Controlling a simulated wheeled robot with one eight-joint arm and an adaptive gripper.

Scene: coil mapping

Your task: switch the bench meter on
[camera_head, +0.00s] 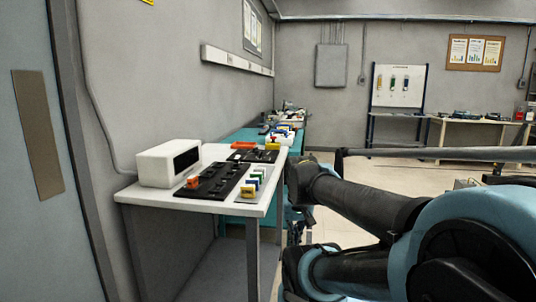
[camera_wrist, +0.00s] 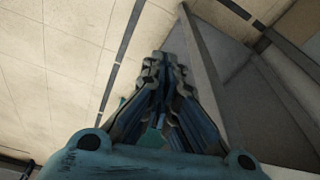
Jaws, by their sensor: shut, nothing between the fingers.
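The bench meter appears to be the white box (camera_head: 155,167) with a dark front panel, at the back left of a white-topped bench (camera_head: 140,194) in the head view. Its dark panel faces right; I cannot make out a switch or a lit reading. My gripper (camera_wrist: 166,62) shows in the wrist view with its fingers together and empty, over pale floor and a grey panel. The meter is not in the wrist view. In the head view my arm fills the lower right, to the right of the bench, and I cannot make out the fingertips there.
A black strip (camera_head: 218,181) with an orange block (camera_head: 193,182) lies before the meter. Several small coloured blocks (camera_head: 254,180) stand near the bench's right edge. A teal table (camera_head: 297,143) stands behind. A grey wall runs close along the left. Open floor (camera_head: 400,170) lies right.

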